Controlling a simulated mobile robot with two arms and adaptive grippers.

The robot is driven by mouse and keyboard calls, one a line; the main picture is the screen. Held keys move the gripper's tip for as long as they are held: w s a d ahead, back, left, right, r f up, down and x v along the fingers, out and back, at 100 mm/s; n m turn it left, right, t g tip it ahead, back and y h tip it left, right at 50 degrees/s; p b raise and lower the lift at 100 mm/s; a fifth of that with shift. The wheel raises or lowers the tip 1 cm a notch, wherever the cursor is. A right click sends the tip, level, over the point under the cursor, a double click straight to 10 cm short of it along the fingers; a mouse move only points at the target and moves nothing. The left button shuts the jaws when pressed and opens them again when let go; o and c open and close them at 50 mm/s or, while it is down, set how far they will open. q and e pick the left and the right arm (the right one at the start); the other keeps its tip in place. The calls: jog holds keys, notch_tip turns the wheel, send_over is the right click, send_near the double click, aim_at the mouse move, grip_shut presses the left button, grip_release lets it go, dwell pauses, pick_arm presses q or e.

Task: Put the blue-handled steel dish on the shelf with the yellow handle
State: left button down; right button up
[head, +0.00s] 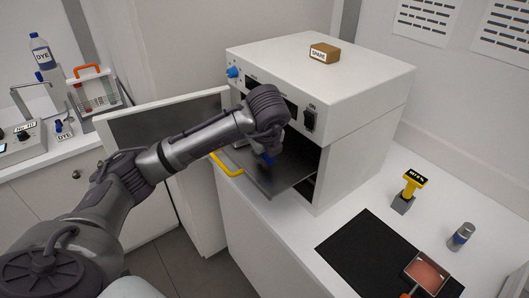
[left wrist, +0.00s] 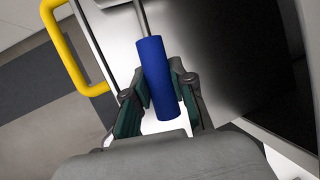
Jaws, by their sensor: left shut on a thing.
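My left gripper (head: 266,158) is shut on the blue handle (left wrist: 157,78) of the steel dish, just above the pulled-out shelf. In the left wrist view the handle stands between the two fingers (left wrist: 158,100), and a thin steel rod runs on from its far end. The dish's bowl is hidden by my arm in the head view and lies mostly outside the wrist view. The shelf (head: 283,180) is a dark plate sticking out of the white oven. Its yellow handle (head: 229,167) is at the front edge and also shows in the left wrist view (left wrist: 73,58). My right gripper is not in view.
The white oven (head: 365,100) has its door (head: 165,122) swung open to the left.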

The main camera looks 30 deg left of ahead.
pick_arm(q)
jog(key=shift+f, duration=0.2)
jog(key=c, duration=0.9)
grip_release()
jog(key=shift+r+p, duration=1)
jog(key=shift+r, duration=2)
jog(key=shift+f, duration=0.1)
